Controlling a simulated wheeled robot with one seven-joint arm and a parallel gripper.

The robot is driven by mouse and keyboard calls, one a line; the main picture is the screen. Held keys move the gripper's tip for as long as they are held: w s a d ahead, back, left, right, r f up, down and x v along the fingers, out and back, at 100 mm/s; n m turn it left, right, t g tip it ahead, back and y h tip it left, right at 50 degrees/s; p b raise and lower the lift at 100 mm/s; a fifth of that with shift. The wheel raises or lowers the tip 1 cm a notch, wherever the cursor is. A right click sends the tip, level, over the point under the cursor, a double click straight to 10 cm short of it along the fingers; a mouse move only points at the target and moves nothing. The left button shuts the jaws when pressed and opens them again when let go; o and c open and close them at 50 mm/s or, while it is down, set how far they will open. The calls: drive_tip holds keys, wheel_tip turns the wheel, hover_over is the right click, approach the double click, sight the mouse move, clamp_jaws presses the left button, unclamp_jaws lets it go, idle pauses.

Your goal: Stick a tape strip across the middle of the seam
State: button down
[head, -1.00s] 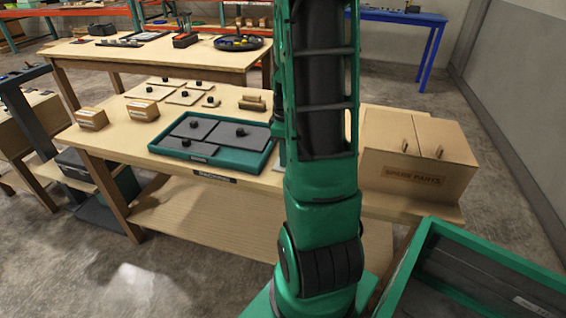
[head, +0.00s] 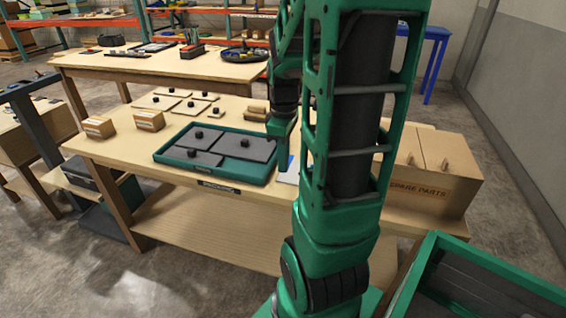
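The carton marked SPARE PARTS (head: 432,196) stands at the right end of the workbench, partly behind my arm. Two lid flaps, each with a small wooden tab, show on its top. The seam (head: 420,152) runs between them. I cannot make out a tape strip on the visible part of the seam. A small white and blue item (head: 289,177) lies on the bench just left of my arm, mostly hidden; I cannot tell whether it is tape.
The teal tray (head: 240,173) holds grey plates with black knobs. Tan plates with knobs and small cardboard boxes (head: 149,121) sit at the bench's left and back. A green-rimmed bin (head: 500,262) is at the lower right. More tables stand behind.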

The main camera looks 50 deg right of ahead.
drive_tip(key=s+a+r, duration=0.2)
drive_tip(key=a+r, duration=0.2)
drive_tip(key=r, duration=0.2)
drive_tip(key=shift+r, duration=0.4)
drive_tip(key=shift+a, duration=0.1)
idle(0.4)
